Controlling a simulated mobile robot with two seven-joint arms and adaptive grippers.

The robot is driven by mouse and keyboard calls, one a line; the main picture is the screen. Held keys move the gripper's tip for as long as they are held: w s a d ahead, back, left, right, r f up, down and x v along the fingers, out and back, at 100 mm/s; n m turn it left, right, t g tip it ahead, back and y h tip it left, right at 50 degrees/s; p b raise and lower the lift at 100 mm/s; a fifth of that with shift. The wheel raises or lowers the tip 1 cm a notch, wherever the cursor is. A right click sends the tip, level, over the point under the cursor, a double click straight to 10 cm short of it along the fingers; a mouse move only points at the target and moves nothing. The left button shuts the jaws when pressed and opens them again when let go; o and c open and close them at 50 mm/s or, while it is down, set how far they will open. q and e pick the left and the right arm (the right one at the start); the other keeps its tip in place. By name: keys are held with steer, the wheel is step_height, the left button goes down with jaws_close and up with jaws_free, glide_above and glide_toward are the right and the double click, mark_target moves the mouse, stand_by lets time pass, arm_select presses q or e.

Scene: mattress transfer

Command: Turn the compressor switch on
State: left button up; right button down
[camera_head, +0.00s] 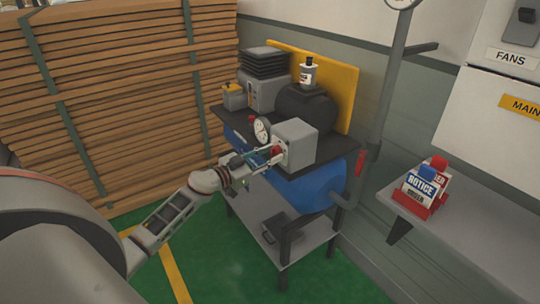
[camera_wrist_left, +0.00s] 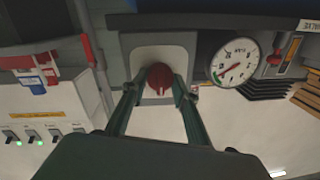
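The compressor (camera_head: 305,105) stands on a dark-topped stand, with a blue tank below. A light grey switch box (camera_head: 297,140) is mounted at its front, with a red knob (camera_head: 277,150) on its face. My left gripper (camera_head: 270,156) reaches the box from the left, at the knob. In the left wrist view, its two dark green fingers (camera_wrist_left: 160,88) are spread, one on each side of the red knob (camera_wrist_left: 160,78). Whether the fingertips touch the knob is not clear. My right gripper is not in view.
A round pressure gauge (camera_head: 262,130) sits close beside the box; it also shows in the left wrist view (camera_wrist_left: 234,62). A grey shelf (camera_head: 480,207) with a red sign holder is at right. Stacked planks (camera_head: 110,90) stand at left. Green floor is clear in front.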

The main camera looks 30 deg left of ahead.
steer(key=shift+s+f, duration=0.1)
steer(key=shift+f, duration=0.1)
arm_select(q)
steer(key=shift+f+m+h+b, duration=0.15)
steer(key=shift+m+b, duration=0.85)
steer(key=shift+m, duration=2.15)
steer(key=shift+m+h+b, duration=0.25)
steer(key=shift+m+b, duration=0.75)
steer(key=shift+m, duration=2.15)
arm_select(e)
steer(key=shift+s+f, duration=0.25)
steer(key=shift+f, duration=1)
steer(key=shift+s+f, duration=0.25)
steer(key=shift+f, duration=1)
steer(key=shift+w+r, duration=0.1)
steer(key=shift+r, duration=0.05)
arm_select(q)
steer(key=o, duration=1.1)
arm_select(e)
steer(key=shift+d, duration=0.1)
